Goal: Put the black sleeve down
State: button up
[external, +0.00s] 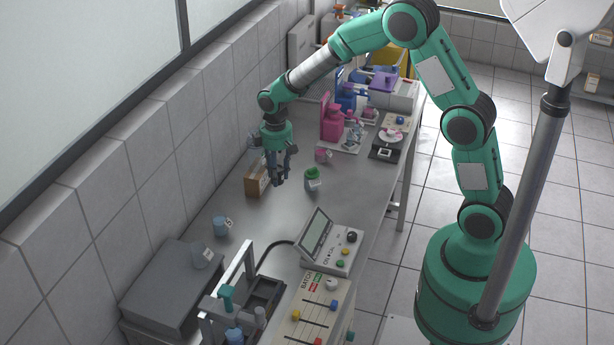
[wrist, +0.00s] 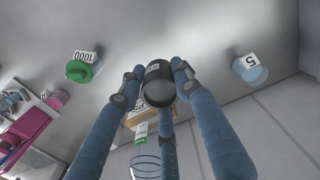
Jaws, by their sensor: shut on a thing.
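In the external view my gripper (external: 279,180) points down over the steel bench, beside a brown cardboard box. The sleeve is small and dark there, and I cannot tell whether it touches the bench.
The brown box (external: 257,180) stands close on the left of my gripper. A green-capped jar (external: 312,178) is on the right, a pale blue cup (external: 221,226) at the front left. A control box (external: 331,246) is in front. Bare bench lies between.

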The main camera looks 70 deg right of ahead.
jog(key=shift+f, duration=1.5)
jog(key=shift+f, duration=0.1)
jog(key=b, duration=0.1)
send_over(279, 212)
jog(key=shift+f, duration=3)
jog(key=shift+f+b, duration=0.35)
jog(key=shift+f, duration=1.55)
jog(key=shift+f, duration=0.1)
jog(key=o, duration=1.1)
